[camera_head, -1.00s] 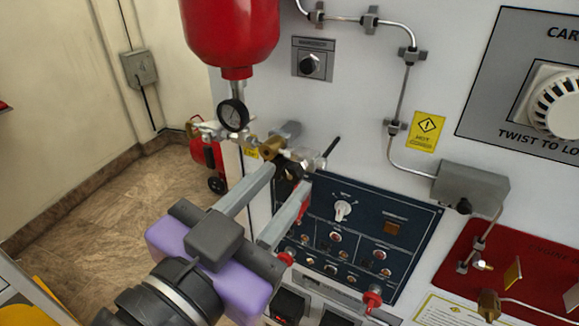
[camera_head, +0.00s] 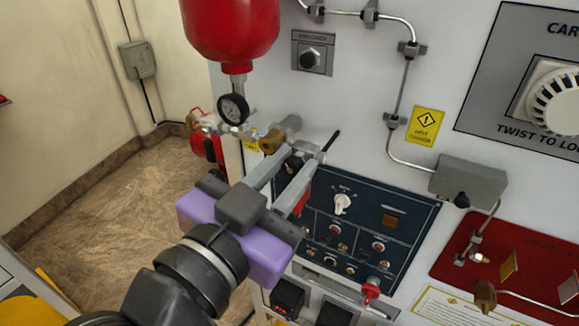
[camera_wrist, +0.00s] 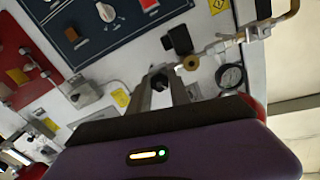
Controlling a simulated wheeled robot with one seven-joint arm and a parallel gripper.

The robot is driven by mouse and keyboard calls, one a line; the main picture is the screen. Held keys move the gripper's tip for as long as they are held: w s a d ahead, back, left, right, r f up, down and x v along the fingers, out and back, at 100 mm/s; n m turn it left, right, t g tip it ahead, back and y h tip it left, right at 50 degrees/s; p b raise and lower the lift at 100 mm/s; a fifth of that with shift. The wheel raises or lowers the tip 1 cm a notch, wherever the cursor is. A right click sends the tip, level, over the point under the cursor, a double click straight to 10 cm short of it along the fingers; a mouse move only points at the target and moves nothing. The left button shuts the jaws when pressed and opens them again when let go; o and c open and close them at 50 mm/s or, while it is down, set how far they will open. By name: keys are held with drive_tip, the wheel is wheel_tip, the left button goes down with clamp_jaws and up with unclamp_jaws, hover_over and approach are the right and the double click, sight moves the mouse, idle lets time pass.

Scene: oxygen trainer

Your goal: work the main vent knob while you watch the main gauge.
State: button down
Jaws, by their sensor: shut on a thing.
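A small dark knob (camera_wrist: 158,80), taken as the main vent knob, sits between my fingertips in the wrist view. In the head view the fingers mostly cover it. My gripper (camera_head: 292,167) is shut on it, just below the brass and steel fittings at the panel's left edge. My gripper also shows in the wrist view (camera_wrist: 159,88). The main gauge (camera_head: 233,108), a round black-rimmed dial, hangs under the red cylinder, up and left of my gripper. It also shows in the wrist view (camera_wrist: 231,76). Its needle is too small to read.
A red cylinder (camera_head: 231,40) hangs above the gauge. A dark control panel (camera_head: 375,235) with a white knob (camera_head: 343,204) lies to the right of my fingers. A thin black-tipped lever (camera_head: 332,141) stands close to them. Metal piping runs above right. Floor is open at left.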

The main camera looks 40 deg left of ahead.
drive_tip(key=shift+f+m+b, duration=0.15)
drive_tip(key=shift+m+b, duration=0.25)
drive_tip(key=shift+b, duration=0.25)
drive_tip(key=m+b, duration=0.1)
drive_tip(key=b, duration=0.2)
drive_tip(key=shift+f+m, duration=0.1)
drive_tip(key=shift+m, duration=0.3)
drive_tip(key=m+b, duration=0.2)
drive_tip(key=b, duration=0.2)
drive_tip(key=shift+m, duration=0.3)
drive_tip(key=shift+d+m+b, duration=0.1)
drive_tip(key=shift+m+b, duration=0.45)
drive_tip(key=shift+m, duration=0.05)
drive_tip(key=shift+r, duration=0.25)
drive_tip(key=c, duration=1.5)
unclamp_jaws()
drive_tip(key=shift+b+v, duration=0.6)
drive_tip(key=shift+v, duration=3.3)
